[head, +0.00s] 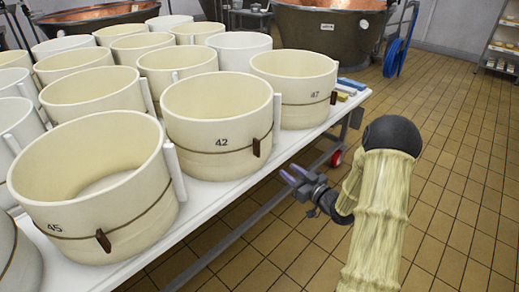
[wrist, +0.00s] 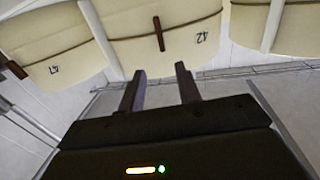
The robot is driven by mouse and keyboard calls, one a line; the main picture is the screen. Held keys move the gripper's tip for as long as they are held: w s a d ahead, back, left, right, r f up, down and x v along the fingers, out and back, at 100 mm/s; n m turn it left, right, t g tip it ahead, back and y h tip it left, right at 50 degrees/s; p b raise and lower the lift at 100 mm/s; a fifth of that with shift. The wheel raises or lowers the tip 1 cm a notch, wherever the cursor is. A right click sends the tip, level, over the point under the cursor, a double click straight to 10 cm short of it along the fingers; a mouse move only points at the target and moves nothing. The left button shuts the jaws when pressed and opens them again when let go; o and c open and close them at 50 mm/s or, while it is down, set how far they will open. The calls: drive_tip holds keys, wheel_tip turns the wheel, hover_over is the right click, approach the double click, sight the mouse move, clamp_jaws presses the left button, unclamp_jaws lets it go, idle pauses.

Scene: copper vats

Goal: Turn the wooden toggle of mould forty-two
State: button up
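Mould forty-two (head: 216,122) is a cream round tub marked 42, standing on the white table. A brown cord runs round it, and its dark wooden toggle (head: 257,147) sits upright on the cord at the right of its front. In the wrist view the picture is upside down; the toggle (wrist: 158,33) shows beside the 42 on the mould (wrist: 180,18). My gripper (head: 288,174) is beyond the table's edge, right of the toggle and apart from it. Its two fingers (wrist: 160,92) are spread with nothing between them.
Mould 47 (head: 293,90) stands behind and right, mould 45 (head: 92,185) in front and left, each with its own cord and toggle. Several more moulds crowd the white table (head: 205,200). The tiled floor (head: 450,150) at the right is open. Copper vats (head: 330,30) stand behind.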

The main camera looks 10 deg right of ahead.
sight(259, 148)
drive_tip(key=b+x, duration=0.2)
drive_tip(key=x, duration=1.4)
drive_tip(key=shift+w+a+b, duration=0.25)
drive_tip(key=shift+w+b, duration=0.05)
clamp_jaws()
